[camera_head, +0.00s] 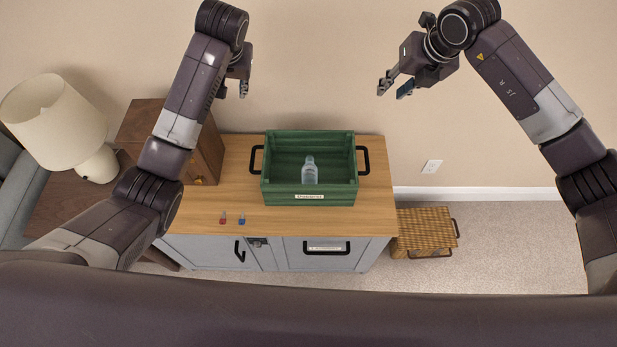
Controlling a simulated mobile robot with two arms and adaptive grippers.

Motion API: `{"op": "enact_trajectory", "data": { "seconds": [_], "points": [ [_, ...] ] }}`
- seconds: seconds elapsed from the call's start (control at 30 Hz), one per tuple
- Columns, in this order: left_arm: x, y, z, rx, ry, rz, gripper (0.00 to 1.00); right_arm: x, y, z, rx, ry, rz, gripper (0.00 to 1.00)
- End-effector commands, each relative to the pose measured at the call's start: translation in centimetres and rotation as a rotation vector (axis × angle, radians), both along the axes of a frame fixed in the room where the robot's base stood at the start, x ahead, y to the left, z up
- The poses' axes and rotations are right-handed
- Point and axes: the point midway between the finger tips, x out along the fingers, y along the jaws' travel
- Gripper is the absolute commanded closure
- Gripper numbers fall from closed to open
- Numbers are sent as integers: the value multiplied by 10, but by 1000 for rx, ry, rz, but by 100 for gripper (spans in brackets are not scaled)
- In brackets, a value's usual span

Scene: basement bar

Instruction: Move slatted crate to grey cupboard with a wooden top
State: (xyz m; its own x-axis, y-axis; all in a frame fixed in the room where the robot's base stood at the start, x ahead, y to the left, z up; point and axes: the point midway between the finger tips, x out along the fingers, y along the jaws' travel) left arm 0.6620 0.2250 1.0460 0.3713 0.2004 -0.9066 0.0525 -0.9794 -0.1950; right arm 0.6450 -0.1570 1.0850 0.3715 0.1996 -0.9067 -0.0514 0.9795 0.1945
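A green slatted crate (309,199) with a black handle at each side stands on the wooden top (385,215) of a grey cupboard (270,252). A clear bottle (310,172) stands inside the crate. My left gripper (233,91) is raised above and to the left of the crate, apart from it; its fingers look parted with nothing between them. My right gripper (394,90) is raised above and to the right of the crate, open and empty. Neither gripper touches the crate.
Two small bottles, one red (223,218) and one blue (242,219), stand on the top left of the crate. A wooden box (208,155) and a lamp (62,120) are at the left. A wicker basket (427,229) sits on the carpet at the right. Bare carpet lies further right.

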Motion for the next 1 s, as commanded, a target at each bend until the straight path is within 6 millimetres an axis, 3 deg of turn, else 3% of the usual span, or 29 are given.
{"op": "enact_trajectory", "data": {
  "seconds": [0.2,0.4,1.0],
  "points": [
    [0,0,0,0,0,0,73,-17,-10,41,-1,-4,1,73],
    [0,0,0,0,0,0,73,-26,-15,60,0,-2,-1,73],
    [0,0,0,0,0,0,73,-28,-15,63,1,0,0,73]
  ]
}}
